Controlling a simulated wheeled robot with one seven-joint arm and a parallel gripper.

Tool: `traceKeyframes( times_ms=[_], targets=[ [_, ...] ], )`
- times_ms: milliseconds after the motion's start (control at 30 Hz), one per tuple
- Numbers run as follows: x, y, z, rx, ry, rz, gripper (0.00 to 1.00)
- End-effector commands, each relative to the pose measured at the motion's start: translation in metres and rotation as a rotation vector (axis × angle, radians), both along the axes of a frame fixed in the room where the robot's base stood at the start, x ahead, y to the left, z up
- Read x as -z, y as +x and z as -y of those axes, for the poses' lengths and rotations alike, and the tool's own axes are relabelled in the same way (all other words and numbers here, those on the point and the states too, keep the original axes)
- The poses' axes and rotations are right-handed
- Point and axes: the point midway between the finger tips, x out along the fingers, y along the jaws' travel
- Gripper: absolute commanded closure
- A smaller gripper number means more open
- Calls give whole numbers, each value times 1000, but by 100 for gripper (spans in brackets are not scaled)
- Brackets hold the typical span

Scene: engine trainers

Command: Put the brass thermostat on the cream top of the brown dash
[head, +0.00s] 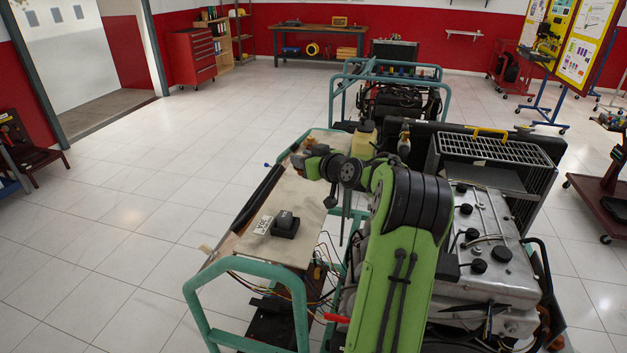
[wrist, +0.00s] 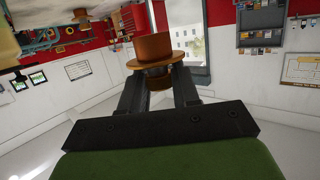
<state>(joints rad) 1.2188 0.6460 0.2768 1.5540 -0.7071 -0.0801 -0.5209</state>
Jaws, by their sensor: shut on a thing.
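The brass thermostat (wrist: 155,48), a round copper-brown piece with a wide flange, is between the fingertips of my gripper (wrist: 158,82) in the wrist view. My gripper is shut on it, and the thermostat is clear of any surface in that view. In the head view my gripper (head: 308,160) is small and dark, above the far part of the dash's cream top (head: 292,200).
A black box (head: 285,225) and a white label (head: 263,225) lie on the near part of the cream top. A yellowish container (head: 364,140) stands beyond my wrist. An engine (head: 490,235) and a grey grille (head: 495,150) are at right.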

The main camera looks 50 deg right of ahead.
Motion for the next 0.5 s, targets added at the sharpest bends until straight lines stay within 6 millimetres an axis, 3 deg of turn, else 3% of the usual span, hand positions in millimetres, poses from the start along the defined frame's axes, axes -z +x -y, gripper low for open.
traceKeyframes(
  times_ms=[200, 500],
  targets=[
    [45, -1, -1, 2, 3, -1, 100],
    [91, 0, -1, 1, 3, 1, 100]
  ],
)
